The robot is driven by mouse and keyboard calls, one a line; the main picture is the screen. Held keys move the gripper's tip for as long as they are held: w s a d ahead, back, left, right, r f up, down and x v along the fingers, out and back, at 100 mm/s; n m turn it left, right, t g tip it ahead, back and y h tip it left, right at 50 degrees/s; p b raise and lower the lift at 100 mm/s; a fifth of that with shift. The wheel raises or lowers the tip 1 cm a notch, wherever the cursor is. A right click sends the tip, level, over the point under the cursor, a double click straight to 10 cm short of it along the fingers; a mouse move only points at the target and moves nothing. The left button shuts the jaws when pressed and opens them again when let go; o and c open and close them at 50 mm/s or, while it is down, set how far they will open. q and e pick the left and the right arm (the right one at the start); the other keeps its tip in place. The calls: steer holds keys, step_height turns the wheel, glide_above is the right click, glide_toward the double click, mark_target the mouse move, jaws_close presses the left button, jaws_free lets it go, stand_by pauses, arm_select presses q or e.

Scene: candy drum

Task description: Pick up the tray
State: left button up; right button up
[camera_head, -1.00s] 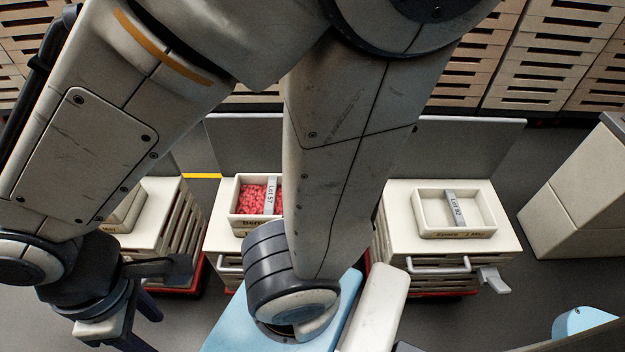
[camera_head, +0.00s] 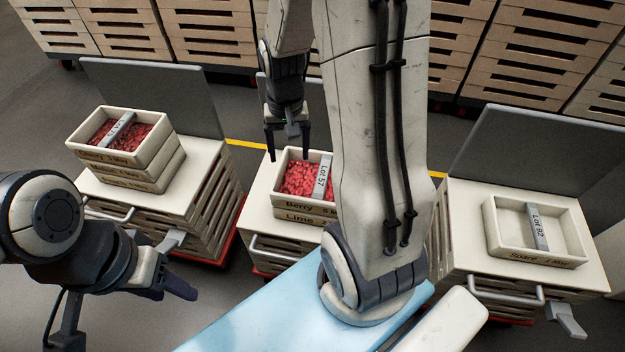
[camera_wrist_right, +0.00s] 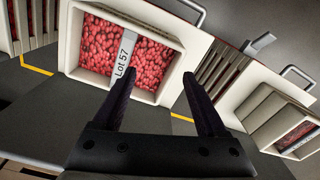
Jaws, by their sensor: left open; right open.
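The tray labelled Lot 57 (camera_head: 296,203), marked Berry and filled with red candies, sits on another tray marked Lime on the middle cart. It also shows in the right wrist view (camera_wrist_right: 174,70). My right gripper (camera_head: 287,147) is open and empty by its far side in the head view. In the right wrist view its fingers (camera_wrist_right: 158,76) appear either side of one tray wall; I cannot tell the height gap. My left gripper (camera_head: 178,285) is open and empty at lower left, away from the trays. My right arm hides part of the middle cart.
A stack with a red-candy tray (camera_head: 118,160) on top stands on the left cart. An empty Spare tray (camera_head: 505,247) labelled Lot 92 is on the right cart. Grey upright panels (camera_head: 150,98) stand behind the carts. Slatted stacks line the back.

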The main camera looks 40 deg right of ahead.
steer(key=d+f+m, duration=0.1)
steer(key=d+f, duration=0.1)
steer(key=d, duration=0.1)
steer(key=d+f+m+b, duration=0.1)
steer(key=d+f, duration=0.1)
steer(key=d, duration=0.1)
steer(key=d+f+m, duration=0.1)
steer(key=d+f, duration=0.1)
steer(key=shift+s+d+b, duration=0.3)
steer(key=shift+s+d, duration=0.1)
glide_above(323, 176)
steer(key=shift+m, duration=0.4)
step_height(323, 176, down, 5)
steer(key=shift+s+a+r+b, duration=0.1)
steer(key=shift+s+r+b, duration=0.05)
steer(key=shift+b, duration=0.3)
steer(key=shift+w+f+b, duration=0.2)
steer(key=shift+f+b, duration=0.3)
steer(key=shift+f, duration=2.5)
arm_select(q)
step_height(323, 176, down, 5)
steer(key=shift+s+d+r, duration=0.1)
steer(key=shift+r, duration=0.1)
arm_select(e)
jaws_close()
steer(key=shift+r, duration=0.1)
